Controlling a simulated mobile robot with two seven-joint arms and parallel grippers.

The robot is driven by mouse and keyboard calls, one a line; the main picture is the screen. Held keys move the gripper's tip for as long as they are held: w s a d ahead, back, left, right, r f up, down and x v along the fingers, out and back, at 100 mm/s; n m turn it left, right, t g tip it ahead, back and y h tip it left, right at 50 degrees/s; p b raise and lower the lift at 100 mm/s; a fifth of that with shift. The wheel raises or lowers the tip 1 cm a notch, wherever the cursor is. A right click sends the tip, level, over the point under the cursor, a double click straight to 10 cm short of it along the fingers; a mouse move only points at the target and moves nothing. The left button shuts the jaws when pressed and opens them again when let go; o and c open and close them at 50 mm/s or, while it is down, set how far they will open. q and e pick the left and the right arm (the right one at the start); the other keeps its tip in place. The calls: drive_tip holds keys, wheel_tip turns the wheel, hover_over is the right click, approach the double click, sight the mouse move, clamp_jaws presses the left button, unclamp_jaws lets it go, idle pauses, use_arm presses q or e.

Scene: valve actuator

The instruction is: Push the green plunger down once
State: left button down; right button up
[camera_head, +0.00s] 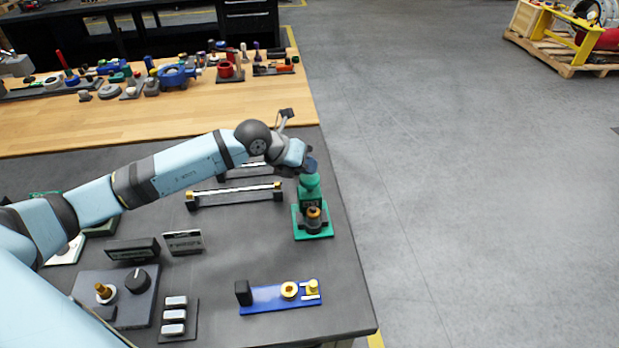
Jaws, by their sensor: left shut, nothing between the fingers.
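The green plunger device (310,195) stands upright near the right edge of the dark table, on a green base (326,230) with a dark and orange cylindrical part (313,217) at its front. My left arm reaches across from the left. My left gripper (310,165) is shut and empty, right at the top of the green device. It hides the plunger's top, and I cannot tell whether it touches it. My right gripper is not in view.
Rails (236,194) lie left of the green device. A blue fixture (280,295) with yellow parts lies nearer the front edge. A dark knob panel (121,290) is at the front left. The wooden table (230,105) behind holds many tools. Open floor is on the right.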

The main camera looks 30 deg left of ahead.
use_arm(q)
drive_tip(key=shift+f+b, duration=0.7)
drive_tip(key=shift+f, duration=0.5)
idle(1.0)
drive_tip(key=shift+r, duration=0.2)
drive_tip(key=shift+r+p, duration=0.95)
drive_tip(key=shift+r, duration=0.4)
drive_tip(key=shift+r+p, duration=1.5)
drive_tip(key=shift+r, duration=1.05)
drive_tip(key=shift+f, duration=0.1)
